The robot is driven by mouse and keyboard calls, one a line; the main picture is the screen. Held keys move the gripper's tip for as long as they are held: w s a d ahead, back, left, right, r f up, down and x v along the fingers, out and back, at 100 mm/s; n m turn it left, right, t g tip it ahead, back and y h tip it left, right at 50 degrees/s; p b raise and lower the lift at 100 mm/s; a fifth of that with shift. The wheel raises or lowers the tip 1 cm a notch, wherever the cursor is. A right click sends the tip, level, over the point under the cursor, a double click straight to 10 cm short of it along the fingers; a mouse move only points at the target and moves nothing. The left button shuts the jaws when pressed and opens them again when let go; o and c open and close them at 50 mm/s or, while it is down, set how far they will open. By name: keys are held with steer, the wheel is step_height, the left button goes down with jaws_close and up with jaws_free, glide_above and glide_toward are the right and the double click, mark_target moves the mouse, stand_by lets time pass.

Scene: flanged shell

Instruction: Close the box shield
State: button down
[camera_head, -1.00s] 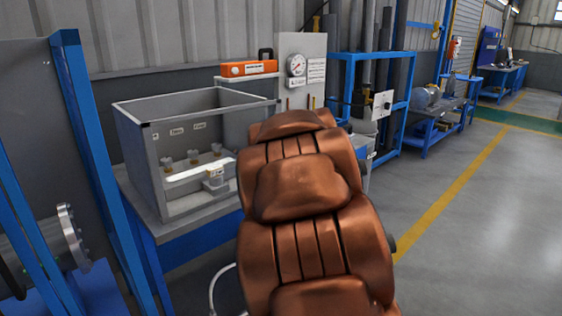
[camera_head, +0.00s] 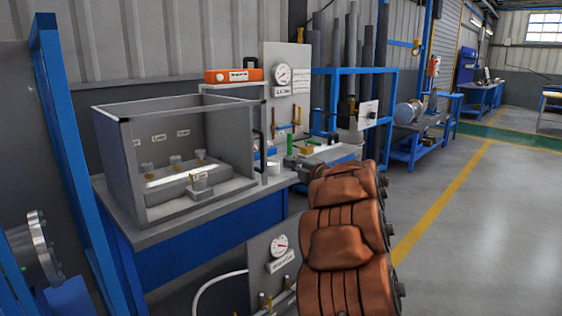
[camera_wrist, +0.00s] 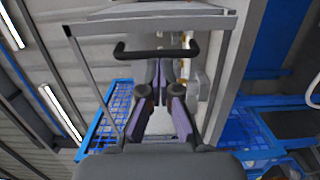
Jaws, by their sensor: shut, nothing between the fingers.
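The grey box (camera_head: 160,212) stands on a blue-framed bench, with several small fittings visible inside. Its thin-framed clear shield (camera_head: 200,108) shows along the top; its exact angle is hard to tell. A dark handle (camera_head: 263,122) is at the right side. In the wrist view, the shield's grey frame (camera_wrist: 88,85) spans the upper middle, with the dark bar handle (camera_wrist: 155,51) across it. My gripper (camera_wrist: 163,72) is shut and empty, its fingertips pointing toward the handle; contact cannot be told. In the head view, the fingertips cannot be made out beyond my brown arm.
A gauge panel (camera_head: 287,85) stands behind the bench's right part, and an orange case (camera_head: 232,75) sits on a shelf behind the box. A second gauge panel (camera_head: 272,262) is low in front. A blue post (camera_head: 68,130) stands at left. The floor (camera_head: 470,240) at right is clear.

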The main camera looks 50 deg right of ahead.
steer(key=w+d, duration=0.1)
steer(key=w, duration=1.2)
steer(key=shift+d+p, duration=0.35)
steer(key=shift+r, duration=0.1)
